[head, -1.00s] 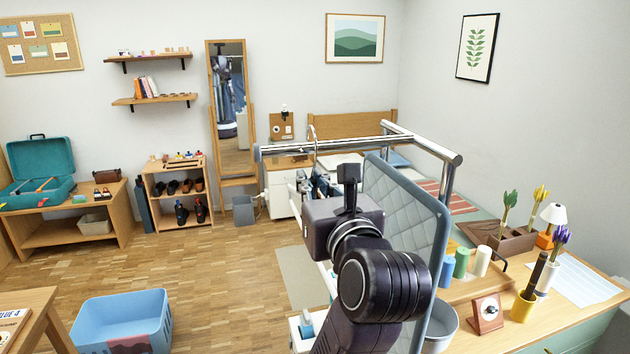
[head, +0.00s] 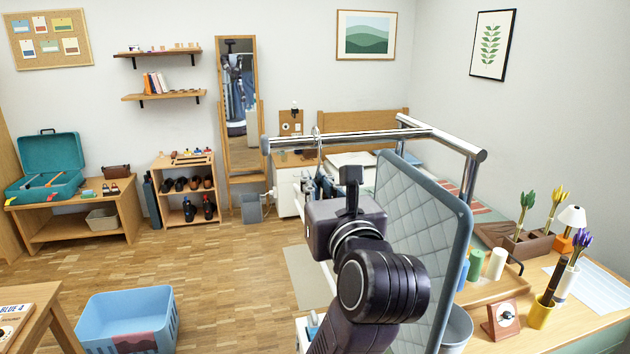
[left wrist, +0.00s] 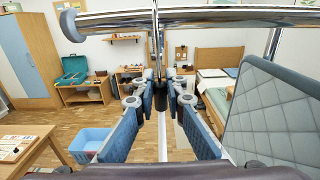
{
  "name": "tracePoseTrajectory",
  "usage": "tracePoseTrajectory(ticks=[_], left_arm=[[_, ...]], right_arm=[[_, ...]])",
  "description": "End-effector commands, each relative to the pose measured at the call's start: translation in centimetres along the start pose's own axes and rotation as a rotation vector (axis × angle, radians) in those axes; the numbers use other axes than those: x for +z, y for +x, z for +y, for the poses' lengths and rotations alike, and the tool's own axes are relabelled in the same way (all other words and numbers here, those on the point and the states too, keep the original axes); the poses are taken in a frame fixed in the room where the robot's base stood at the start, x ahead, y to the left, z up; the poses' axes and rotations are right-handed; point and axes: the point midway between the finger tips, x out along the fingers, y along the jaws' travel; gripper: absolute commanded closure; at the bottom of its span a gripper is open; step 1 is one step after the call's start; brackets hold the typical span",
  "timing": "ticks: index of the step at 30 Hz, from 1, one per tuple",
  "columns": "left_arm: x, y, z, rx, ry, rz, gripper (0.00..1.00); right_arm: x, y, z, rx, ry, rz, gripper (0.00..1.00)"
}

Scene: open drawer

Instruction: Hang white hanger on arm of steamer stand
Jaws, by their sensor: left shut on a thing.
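The steamer stand's arm is a chrome bar (head: 375,137) that runs across the head view; it also crosses the top of the left wrist view (left wrist: 220,18). My left gripper (left wrist: 158,98) is just below the bar, its blue-padded fingers shut on the dark neck of the hanger. The hanger's thin metal hook (left wrist: 156,45) rises from between the fingertips to the bar. In the head view the hook (head: 317,137) reaches a little above the bar and appears to loop over it; contact is unclear. The hanger's body is mostly hidden; only pale strips show below the fingers. My right gripper is not in view.
A grey quilted board (head: 425,245) stands close right of my left gripper. A desk (head: 560,325) with pots and candles is at the right. A blue basket (head: 125,318) sits on the floor at left. The wood floor between is clear.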

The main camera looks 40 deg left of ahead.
Motion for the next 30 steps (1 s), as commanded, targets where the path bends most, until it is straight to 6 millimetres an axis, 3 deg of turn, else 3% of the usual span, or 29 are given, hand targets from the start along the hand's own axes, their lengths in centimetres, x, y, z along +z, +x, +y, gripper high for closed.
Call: tracePoseTrajectory(ticks=[8, 9, 14, 23, 30], left_arm=[[0.0, 0.0, 0.0, 0.000, 0.000, -0.001, 1.00], [0.0, 0.0, 0.0, 0.000, 0.000, -0.001, 0.85], [0.0, 0.0, 0.0, 0.000, 0.000, -0.001, 0.69], [-0.1, -0.2, -0.1, -0.002, 0.000, 0.001, 0.69], [-0.1, -3.6, -0.2, -0.007, -0.002, 0.002, 0.69]], right_arm=[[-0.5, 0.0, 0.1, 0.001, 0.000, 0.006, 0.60], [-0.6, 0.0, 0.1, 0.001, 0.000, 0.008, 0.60], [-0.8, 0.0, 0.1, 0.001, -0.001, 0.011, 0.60], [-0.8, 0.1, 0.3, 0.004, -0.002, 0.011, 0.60], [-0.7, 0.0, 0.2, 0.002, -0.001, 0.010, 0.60]])
